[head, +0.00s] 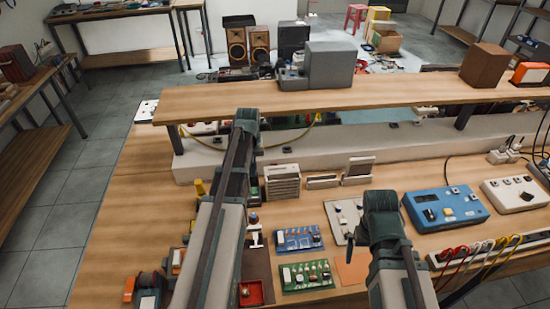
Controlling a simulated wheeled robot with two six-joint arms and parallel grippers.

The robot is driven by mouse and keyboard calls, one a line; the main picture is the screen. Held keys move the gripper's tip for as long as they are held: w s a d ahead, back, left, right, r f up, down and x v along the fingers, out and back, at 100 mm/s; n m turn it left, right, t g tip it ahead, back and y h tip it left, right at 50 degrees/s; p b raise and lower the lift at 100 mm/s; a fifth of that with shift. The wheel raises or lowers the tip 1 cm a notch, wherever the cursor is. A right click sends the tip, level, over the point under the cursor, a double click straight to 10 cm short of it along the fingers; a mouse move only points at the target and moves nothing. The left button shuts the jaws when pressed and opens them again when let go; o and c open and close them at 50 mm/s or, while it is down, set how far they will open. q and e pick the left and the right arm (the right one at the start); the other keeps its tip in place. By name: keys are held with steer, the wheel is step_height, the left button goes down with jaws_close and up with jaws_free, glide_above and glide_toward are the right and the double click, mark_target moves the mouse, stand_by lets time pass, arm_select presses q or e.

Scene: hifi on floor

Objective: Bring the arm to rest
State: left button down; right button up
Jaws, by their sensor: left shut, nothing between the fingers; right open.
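My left arm (222,215) reaches in from the bottom of the head view, up over the bench. Its dark rounded joint (246,122) lies in front of the edge of the raised shelf. My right arm (392,265) comes in from the bottom right, and its dark joint (383,215) is over the bench to the left of a blue instrument. I cannot make out the fingers of either gripper. No held object shows.
The blue instrument (445,207) and a white box with knobs (514,194) stand at the right. Two circuit boards (298,239) lie between the arms. The raised wooden shelf (400,95) crosses behind, bearing a grey box (329,66). Bare bench (115,230) shows at left.

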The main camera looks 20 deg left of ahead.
arm_select(q)
steer(key=s+d+m, duration=0.5)
steer(key=s+d, duration=0.3)
steer(key=d, duration=0.7)
steer(key=s+d+m+y, duration=0.1)
steer(key=s+d+m, duration=0.4)
steer(key=d, duration=1)
steer(key=s, duration=0.3)
steer(key=shift+s+d, duration=0.25)
